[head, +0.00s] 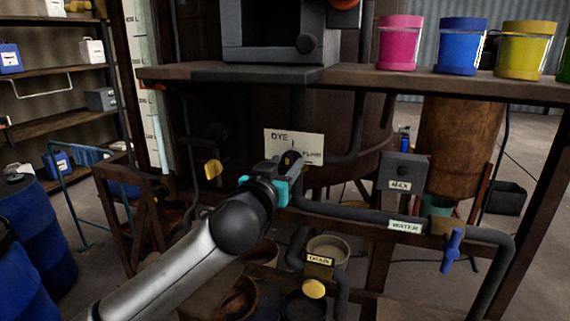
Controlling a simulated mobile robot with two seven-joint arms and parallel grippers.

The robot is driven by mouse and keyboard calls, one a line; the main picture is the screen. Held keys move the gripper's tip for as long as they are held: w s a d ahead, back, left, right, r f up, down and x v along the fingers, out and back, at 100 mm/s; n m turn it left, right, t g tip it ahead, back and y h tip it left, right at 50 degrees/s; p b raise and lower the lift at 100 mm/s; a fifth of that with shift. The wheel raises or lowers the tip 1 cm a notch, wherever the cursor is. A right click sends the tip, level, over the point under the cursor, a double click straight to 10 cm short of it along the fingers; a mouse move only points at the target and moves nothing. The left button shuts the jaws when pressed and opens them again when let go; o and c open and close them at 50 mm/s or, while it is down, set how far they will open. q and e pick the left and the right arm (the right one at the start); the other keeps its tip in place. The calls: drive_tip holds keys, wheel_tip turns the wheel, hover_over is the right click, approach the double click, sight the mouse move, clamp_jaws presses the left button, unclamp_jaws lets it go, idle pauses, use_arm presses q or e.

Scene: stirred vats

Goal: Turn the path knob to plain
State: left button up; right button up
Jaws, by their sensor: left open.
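A pale plate (308,143) hangs below the shelf, with "DYE" at its upper left and a smaller, partly covered word at its lower right. A short dark line marks its upper middle. My left gripper (290,163) is in front of the plate's lower edge, with its teal-banded wrist behind it. Its jaws are open. The path knob is not clearly seen; the gripper hides the plate's lower middle, so I cannot tell which way the knob points or whether the fingers are around it. My right gripper is out of view.
A dark shelf (450,83) above carries pink (399,44), blue (461,46) and yellow (525,50) jars. To the right are a grey "MAX" box (403,170) and a water pipe with a blue handle (452,250). A yellow drain knob (314,289) sits below.

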use_arm(q)
clamp_jaws()
idle(0.4)
